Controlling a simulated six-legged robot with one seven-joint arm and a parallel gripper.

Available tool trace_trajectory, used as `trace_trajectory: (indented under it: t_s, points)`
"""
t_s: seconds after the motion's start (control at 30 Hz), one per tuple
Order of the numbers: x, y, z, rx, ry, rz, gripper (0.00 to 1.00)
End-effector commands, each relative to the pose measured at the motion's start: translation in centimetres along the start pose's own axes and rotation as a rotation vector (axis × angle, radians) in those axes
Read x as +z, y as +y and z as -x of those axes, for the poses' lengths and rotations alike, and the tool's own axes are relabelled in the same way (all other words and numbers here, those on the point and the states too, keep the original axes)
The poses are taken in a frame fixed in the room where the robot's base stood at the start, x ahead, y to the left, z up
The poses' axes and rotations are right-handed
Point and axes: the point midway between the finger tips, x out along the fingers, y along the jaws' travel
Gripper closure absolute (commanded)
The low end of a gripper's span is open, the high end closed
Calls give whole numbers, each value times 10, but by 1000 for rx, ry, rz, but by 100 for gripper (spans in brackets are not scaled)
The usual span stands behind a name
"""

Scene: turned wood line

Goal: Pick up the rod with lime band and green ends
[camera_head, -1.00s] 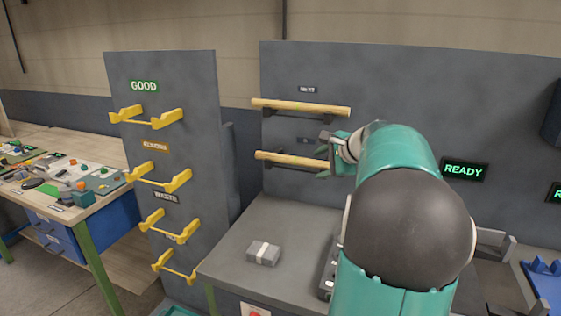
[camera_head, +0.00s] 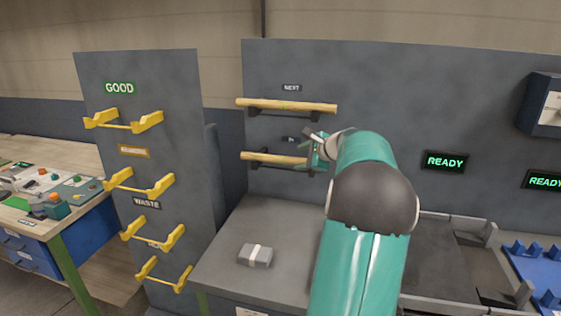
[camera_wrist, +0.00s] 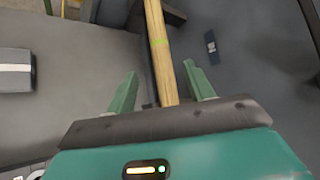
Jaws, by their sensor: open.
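A pale wooden rod with a lime band (camera_wrist: 158,42) shows in the wrist view, running from the top edge down between the fingers of my gripper (camera_wrist: 160,88). The fingers are open, with gaps to the rod. In the head view, my gripper (camera_head: 316,150) is at the right end of the lower rod (camera_head: 270,158), which lies level on dark brackets; this looks like the same rod. Its right end is hidden behind my gripper, and green ends cannot be made out. The upper rod (camera_head: 300,106) lies above it under the NEXT sign and bears a small greenish mark.
A panel of yellow hooks (camera_head: 125,122) stands left, labelled GOOD and WASTE, its hooks empty. A grey block with a pale band (camera_head: 255,256) sits on the grey bench (camera_head: 215,272). The wall panel (camera_head: 385,105) is close behind the rods. Blue holders (camera_head: 535,270) stand right.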

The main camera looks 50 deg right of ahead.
Motion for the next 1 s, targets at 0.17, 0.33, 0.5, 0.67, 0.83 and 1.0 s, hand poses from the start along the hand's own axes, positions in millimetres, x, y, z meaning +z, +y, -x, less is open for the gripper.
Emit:
trace_trajectory:
  t_s: [0.17,0.33,0.5,0.67,0.83,1.0]
  points:
    - [2,0,-20,1,-1,2,47]
    - [4,0,-34,2,-3,1,47]
    - [6,0,-62,3,-4,2,47]
    - [7,-1,-75,2,-3,2,47]
    - [7,-1,-75,1,-2,2,47]
    - [7,-1,-75,2,-2,2,79]
